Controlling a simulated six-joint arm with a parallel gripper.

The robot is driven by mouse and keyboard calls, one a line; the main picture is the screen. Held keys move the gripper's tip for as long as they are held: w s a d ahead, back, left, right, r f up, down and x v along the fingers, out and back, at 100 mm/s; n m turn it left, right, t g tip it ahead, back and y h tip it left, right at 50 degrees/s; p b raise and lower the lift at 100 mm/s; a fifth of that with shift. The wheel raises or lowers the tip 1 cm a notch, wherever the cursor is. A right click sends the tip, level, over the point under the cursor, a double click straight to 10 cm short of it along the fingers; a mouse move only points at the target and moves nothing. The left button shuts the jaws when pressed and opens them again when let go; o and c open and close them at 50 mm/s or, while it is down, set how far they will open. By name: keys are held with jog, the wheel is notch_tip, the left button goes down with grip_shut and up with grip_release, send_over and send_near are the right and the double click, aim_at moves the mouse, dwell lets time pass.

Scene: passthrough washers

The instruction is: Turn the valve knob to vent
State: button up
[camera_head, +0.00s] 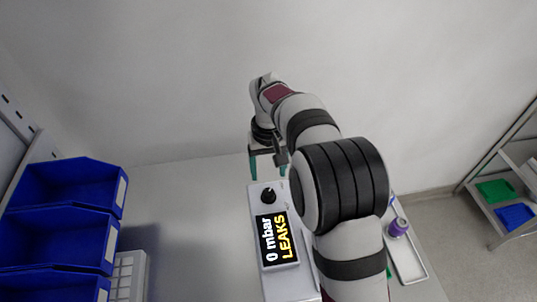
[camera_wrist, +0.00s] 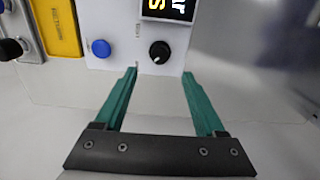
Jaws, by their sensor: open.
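The valve knob (camera_wrist: 160,51) is a round black knob with a white pointer mark on a white panel. In the wrist view it lies just beyond my fingertips, between their lines. It also shows in the head view as a black knob (camera_head: 268,196) above the display. My gripper (camera_wrist: 160,72) has two green fingers, spread open and empty, apart from the knob. In the head view my gripper (camera_head: 268,176) is behind the panel's far end. The display (camera_head: 278,240) reads "0 mbar LEAKS". The labels by the knob are too small to read.
A blue button (camera_wrist: 101,48) sits left of the knob, beside a yellow block (camera_wrist: 57,28). Blue bins (camera_head: 62,190) stand at the left. A tray (camera_head: 408,262) with a purple-and-white item (camera_head: 398,228) lies at the right. The table left of the panel is mostly clear.

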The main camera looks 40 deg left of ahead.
notch_tip(320, 180, up, 7)
dwell(0.4)
jog(key=s+d+r+m, duration=0.2)
jog(key=d+r+m, duration=0.1)
jog(key=d, duration=0.7)
jog(key=s+d+r+m, duration=0.1)
jog(key=d+r+m, duration=0.2)
jog(key=d, duration=0.7)
jog(key=s+d+f+m+y, duration=0.1)
jog(key=s+d+f+m, duration=0.1)
jog(key=s+d+m, duration=0.2)
jog(key=s+d+f+m, duration=0.2)
jog(key=s+d+m, duration=0.2)
jog(key=s+d, duration=0.4)
jog(key=s, duration=0.5)
jog(key=shift+s+d+f+m+y, duration=0.2)
jog(key=shift+s+d+m+y, duration=0.1)
jog(key=shift+d+m+y, duration=0.1)
